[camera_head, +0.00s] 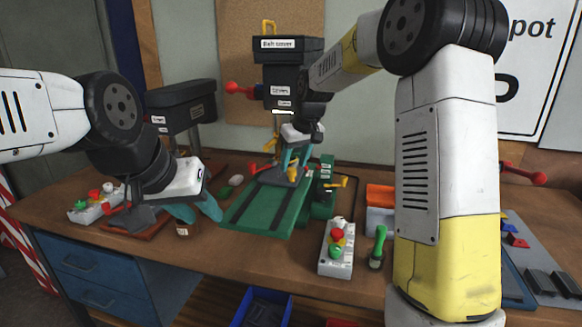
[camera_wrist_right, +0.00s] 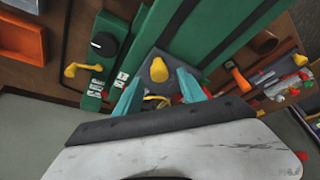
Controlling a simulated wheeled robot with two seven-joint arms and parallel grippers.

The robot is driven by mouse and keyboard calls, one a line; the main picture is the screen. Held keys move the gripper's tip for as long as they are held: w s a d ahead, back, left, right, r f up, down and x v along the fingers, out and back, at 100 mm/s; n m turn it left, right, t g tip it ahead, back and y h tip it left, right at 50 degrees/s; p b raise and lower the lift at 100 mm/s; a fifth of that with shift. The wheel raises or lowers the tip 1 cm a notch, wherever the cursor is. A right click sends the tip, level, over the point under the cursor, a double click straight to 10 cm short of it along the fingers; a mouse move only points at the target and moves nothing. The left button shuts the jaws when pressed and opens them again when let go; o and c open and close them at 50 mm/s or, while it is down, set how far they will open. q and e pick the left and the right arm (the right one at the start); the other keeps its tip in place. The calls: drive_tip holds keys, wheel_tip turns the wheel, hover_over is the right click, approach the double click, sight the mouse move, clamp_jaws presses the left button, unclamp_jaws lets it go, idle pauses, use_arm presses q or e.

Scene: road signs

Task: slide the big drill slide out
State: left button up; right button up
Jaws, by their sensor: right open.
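A green bed with dark rails (camera_head: 256,212) lies on the middle of the bench, and a dark carriage sits across its far part. I take this to be the big drill slide; it also shows in the right wrist view (camera_wrist_right: 215,40). In that view a yellow knob (camera_wrist_right: 158,69) stands on a dark plate just beyond my fingertips. My right gripper (camera_head: 293,158) points down over the far end of the bed; its teal fingers (camera_wrist_right: 160,88) are open on either side of the knob's near side. Contact cannot be told. My left gripper (camera_head: 197,212) is low, left of the bed, its fingers apart.
A green box with a yellow lever (camera_head: 328,178) stands right of the bed. A dark machine (camera_head: 180,107) stands behind my left arm. Another button panel (camera_head: 97,203) is at left.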

drive_tip(key=shift+x, duration=1.1)
drive_tip(key=shift+c, duration=0.5)
clamp_jaws()
drive_tip(key=shift+r, duration=0.1)
